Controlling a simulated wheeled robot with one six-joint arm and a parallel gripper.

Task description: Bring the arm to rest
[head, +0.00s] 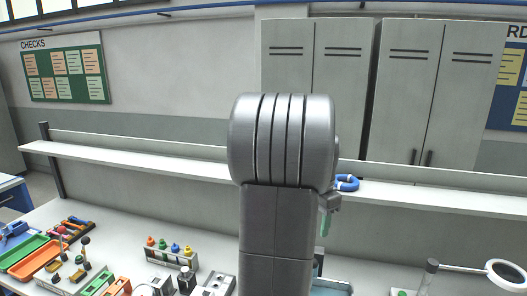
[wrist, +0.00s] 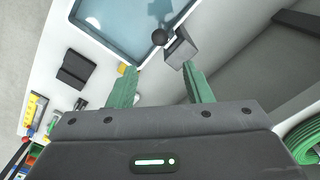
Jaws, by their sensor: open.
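My gripper (wrist: 158,69) is open in the wrist view, with its two green fingers spread apart and nothing between them. Beyond the fingertips are a dark round knob (wrist: 160,37) and a grey block (wrist: 181,49), close to the edge of a blue-floored tray (wrist: 119,22). I cannot tell whether a finger touches the block. In the head view my grey arm stands upright in the middle and hides most of the gripper; a bit of green finger (head: 325,224) shows at its right side.
A long white shelf (head: 430,196) runs behind the arm, with a blue ring (head: 347,183) on it. The bench holds a bottle rack (head: 172,256), green and orange trays (head: 22,250) at left, and a magnifier lamp (head: 506,274) at right. A green coil (wrist: 305,145) lies right in the wrist view.

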